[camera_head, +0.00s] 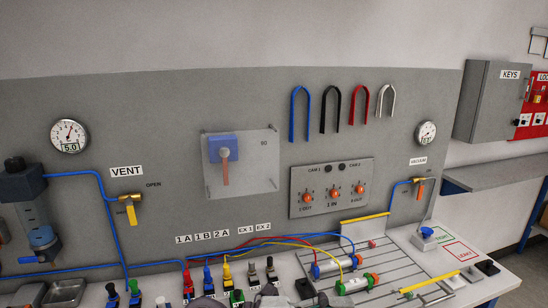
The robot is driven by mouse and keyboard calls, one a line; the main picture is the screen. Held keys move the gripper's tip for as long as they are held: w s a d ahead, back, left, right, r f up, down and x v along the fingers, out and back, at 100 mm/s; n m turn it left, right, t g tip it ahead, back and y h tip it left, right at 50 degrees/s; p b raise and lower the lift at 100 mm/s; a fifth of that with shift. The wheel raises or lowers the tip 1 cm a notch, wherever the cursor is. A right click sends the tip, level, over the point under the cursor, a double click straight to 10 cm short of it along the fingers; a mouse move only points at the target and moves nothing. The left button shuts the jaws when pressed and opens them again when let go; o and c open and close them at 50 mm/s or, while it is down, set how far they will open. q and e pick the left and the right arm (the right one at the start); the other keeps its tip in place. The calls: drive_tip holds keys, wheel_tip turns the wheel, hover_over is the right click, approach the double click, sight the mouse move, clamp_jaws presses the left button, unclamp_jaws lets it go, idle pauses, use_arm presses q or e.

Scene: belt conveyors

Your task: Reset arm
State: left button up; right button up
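Neither of my grippers can be made out in the head view. Small grey rounded shapes cut off by the bottom edge, near the row of coloured fittings, may be part of my arms, but I cannot tell. No fingertips and no held thing show. The grey work panel (300,145) stands upright behind the workbench (400,238).
Coloured fittings, among them a blue one (208,279), stand along the bench front. Tubes run to cylinders (326,268) on a slotted plate at right. A clear guard (255,160), gauges and valves project from the panel. A grey key cabinet (490,105) hangs at right.

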use_arm(q)
drive_tip(key=w+a+r+n+t+y, duration=0.2)
drive_tip(key=w+a+n+t+y, duration=0.15)
drive_tip(key=a+n+t, duration=0.5)
drive_tip(key=w+a+r+n+t+y, duration=0.25)
drive_tip(key=w+a+n+t, duration=0.25)
drive_tip(key=n+t, duration=0.7)
drive_tip(key=s+a+f+n+g+y, duration=0.2)
drive_tip(key=a+f+n+g+y, duration=0.2)
drive_tip(key=a+f+n+y, duration=0.7)
drive_tip(key=s+a+f+m+g+y, duration=0.1)
drive_tip(key=s+a+f+g, duration=0.2)
drive_tip(key=s+f+g, duration=0.55)
drive_tip(key=s+a+f+m+g, duration=0.2)
drive_tip(key=s+a+f+g, duration=0.15)
drive_tip(key=s+f, duration=1)
wheel_tip(320, 180, down, 25)
drive_tip(key=s+g, duration=0.2)
drive_tip(key=s+a+f, duration=0.2)
drive_tip(key=s+f, duration=1.3)
drive_tip(key=s, duration=0.1)
drive_tip(key=shift+s+a+f+g, duration=0.25)
drive_tip(key=shift+s+f+g, duration=0.1)
drive_tip(key=shift+f+g, duration=0.1)
